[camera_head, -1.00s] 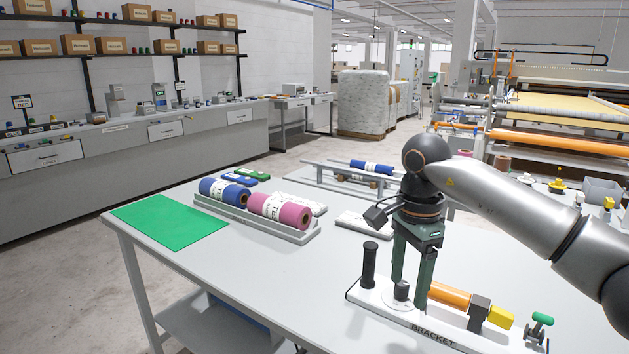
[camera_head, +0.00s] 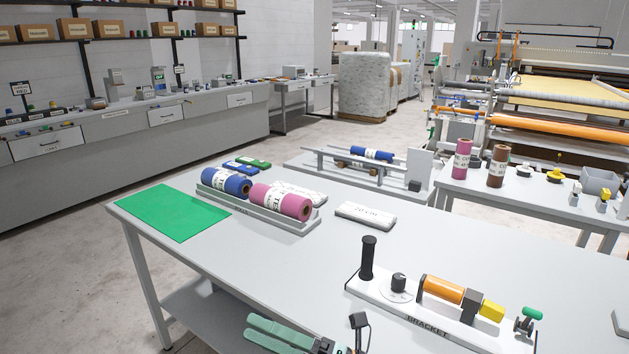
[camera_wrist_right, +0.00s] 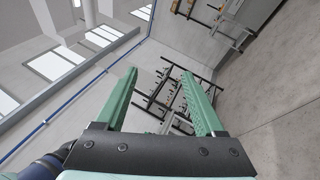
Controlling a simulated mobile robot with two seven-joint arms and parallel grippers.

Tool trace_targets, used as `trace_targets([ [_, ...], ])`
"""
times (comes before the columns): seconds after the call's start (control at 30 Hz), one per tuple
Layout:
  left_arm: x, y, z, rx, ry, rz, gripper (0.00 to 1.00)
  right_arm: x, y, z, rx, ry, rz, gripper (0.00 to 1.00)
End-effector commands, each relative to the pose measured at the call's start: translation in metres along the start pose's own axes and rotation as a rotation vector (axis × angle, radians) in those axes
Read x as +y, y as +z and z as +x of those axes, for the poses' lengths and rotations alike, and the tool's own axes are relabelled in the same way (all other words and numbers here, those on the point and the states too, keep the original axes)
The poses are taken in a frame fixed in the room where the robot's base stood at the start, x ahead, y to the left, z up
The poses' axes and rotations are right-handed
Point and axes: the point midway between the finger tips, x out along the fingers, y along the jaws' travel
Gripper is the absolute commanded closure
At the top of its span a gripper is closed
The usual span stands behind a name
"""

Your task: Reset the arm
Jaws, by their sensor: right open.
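My right gripper (camera_head: 251,328) shows at the bottom edge of the head view, its green fingers pointing left, in front of the table's near edge. Part of it is cut off by the frame. In the right wrist view the two green fingers of the gripper (camera_wrist_right: 159,74) stand apart with nothing between them. The bracket fixture (camera_head: 405,312) stands on the table to its right, clear of the gripper, with a black post, a black knob, an orange cylinder and a yellow block. My left gripper is in neither view.
The grey table (camera_head: 285,262) also bears a green mat (camera_head: 172,212), a tray (camera_head: 262,221) with a blue and a pink roll, and a white pack (camera_head: 366,214). Behind it stand a rail stand (camera_head: 340,163) and a side table (camera_head: 520,196) with rolls. The table's middle is clear.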

Motion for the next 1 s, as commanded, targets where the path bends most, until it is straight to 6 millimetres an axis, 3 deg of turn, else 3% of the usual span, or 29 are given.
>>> trace_targets([
  [0.2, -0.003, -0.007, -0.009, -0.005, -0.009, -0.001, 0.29, -0.04, 0.026, -0.074, -0.517, -0.009, 0.559, 0.29],
  [0.33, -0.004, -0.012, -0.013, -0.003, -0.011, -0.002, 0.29, -0.077, 0.018, -0.141, -0.821, -0.026, 0.882, 0.29],
  [0.47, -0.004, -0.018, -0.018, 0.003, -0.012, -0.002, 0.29, -0.112, -0.017, -0.216, -1.128, -0.044, 1.192, 0.29],
  [0.63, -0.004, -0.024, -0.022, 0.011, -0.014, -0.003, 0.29, -0.139, -0.086, -0.301, -1.483, -0.065, 1.52, 0.29],
  [0.8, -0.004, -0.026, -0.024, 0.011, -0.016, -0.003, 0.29, -0.143, -0.137, -0.346, -1.691, -0.073, 1.694, 0.29],
  [1.0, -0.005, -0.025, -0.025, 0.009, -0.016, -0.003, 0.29, -0.143, -0.151, -0.357, -1.744, -0.075, 1.736, 0.29],
])
